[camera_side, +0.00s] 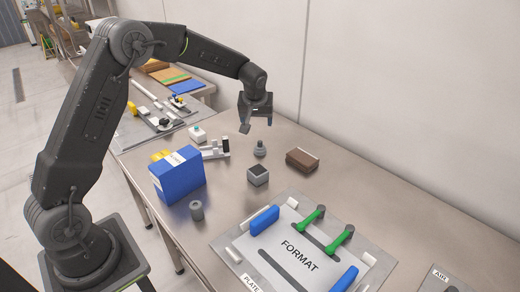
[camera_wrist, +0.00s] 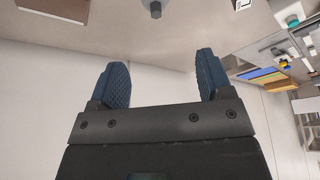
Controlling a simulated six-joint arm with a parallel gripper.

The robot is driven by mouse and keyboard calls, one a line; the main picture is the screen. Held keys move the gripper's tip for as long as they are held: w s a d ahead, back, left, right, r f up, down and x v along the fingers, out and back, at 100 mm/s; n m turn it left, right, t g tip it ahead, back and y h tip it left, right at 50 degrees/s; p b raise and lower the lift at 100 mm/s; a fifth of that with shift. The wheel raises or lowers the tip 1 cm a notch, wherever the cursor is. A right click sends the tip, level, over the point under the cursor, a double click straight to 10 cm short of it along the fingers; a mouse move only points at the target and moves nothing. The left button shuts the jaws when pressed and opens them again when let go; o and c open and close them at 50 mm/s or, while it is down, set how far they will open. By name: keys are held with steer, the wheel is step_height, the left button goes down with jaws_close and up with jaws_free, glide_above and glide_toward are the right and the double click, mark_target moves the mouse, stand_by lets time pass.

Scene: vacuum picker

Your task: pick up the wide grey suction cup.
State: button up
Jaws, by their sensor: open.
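A small grey part with a wide base and a narrower top, seemingly the wide grey suction cup (camera_side: 260,149), stands on the metal table (camera_side: 330,165) in the side view. In the wrist view a grey piece, likely the same cup (camera_wrist: 153,8), is cut off by the top edge. My gripper (camera_side: 257,124) is open and empty, above the table and just above and behind the cup in the side picture, not touching it. The wrist view shows its two blue ridged fingers (camera_wrist: 161,72) spread apart with nothing between them.
Near the cup are a dark-topped grey cube (camera_side: 258,176), a brown box (camera_side: 302,160) and a white-and-black fixture (camera_side: 215,149). A blue box (camera_side: 178,177) and a grey cylinder (camera_side: 197,210) stand left. A FORMAT plate (camera_side: 300,255) lies in front. A wall (camera_side: 400,80) runs behind.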

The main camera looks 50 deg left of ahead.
mark_target(260, 142)
steer(key=x, duration=0.8)
steer(key=shift+w+a+f, duration=0.15)
steer(key=shift+f, duration=0.15)
steer(key=shift+d+x, duration=0.2)
steer(key=shift+x, duration=1.15)
steer(key=shift+d+x, duration=0.15)
steer(key=shift+x, duration=1.25)
steer(key=shift+f, duration=0.1)
steer(key=c, duration=1)
